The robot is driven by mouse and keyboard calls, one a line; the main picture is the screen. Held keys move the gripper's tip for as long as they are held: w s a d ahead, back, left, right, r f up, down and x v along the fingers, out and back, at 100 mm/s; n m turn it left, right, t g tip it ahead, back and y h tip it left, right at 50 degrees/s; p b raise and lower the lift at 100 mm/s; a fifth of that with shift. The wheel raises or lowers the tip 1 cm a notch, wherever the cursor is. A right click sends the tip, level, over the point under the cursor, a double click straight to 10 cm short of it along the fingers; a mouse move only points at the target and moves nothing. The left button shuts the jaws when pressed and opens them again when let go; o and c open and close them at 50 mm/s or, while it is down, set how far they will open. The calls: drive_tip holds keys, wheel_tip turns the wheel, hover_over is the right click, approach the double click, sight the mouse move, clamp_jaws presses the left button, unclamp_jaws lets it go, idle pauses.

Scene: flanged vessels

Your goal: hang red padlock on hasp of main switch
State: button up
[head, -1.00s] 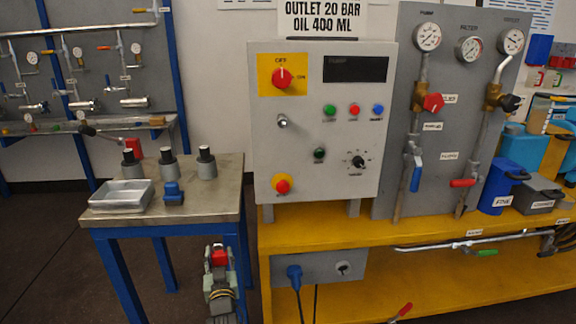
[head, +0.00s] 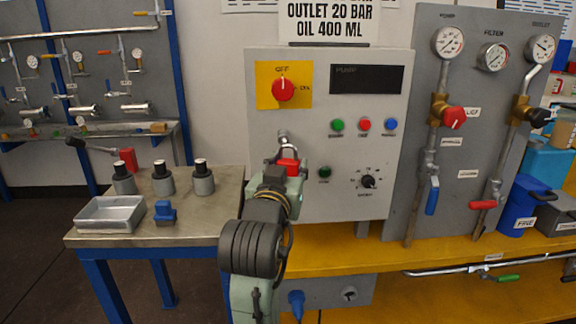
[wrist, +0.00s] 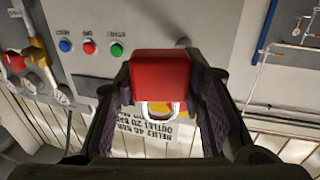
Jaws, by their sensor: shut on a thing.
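The red padlock (head: 288,165) is held in my gripper (head: 280,172), just below the hasp in the head view. In the wrist view the padlock body (wrist: 160,76) sits between the two dark fingers, its shackle (wrist: 161,107) pointing down in the picture. The metal hasp (head: 284,138) sits on the grey panel below the main switch (head: 283,88), a red knob on a yellow plate with its mark toward OFF. Shackle and hasp overlap in the head view; I cannot tell whether the shackle is through it.
Buttons (head: 364,124) and a black selector (head: 368,181) are right of the gripper on the panel. A side table (head: 150,252) at left bears a metal tray (head: 108,216), several dark-topped cylinders and a blue block (head: 165,211). Gauges and valves stand farther right.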

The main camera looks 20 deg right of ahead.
drive_tip(key=shift+w+d+f+b, duration=0.3)
drive_tip(key=shift+w+d, duration=0.1)
drive_tip(key=shift+w, duration=1.15)
drive_tip(key=shift+w+d+f+b, duration=0.3)
drive_tip(key=shift+w+d, duration=0.15)
drive_tip(key=shift+w, duration=1.1)
drive_tip(key=shift+w+d+f+b, duration=0.2)
drive_tip(key=shift+w+d+b, duration=0.15)
drive_tip(key=shift+w, duration=1.2)
drive_tip(key=shift+d, duration=0.1)
drive_tip(key=o, duration=1.2)
drive_tip(key=shift+o, duration=0.2)
drive_tip(key=shift+f, duration=0.1)
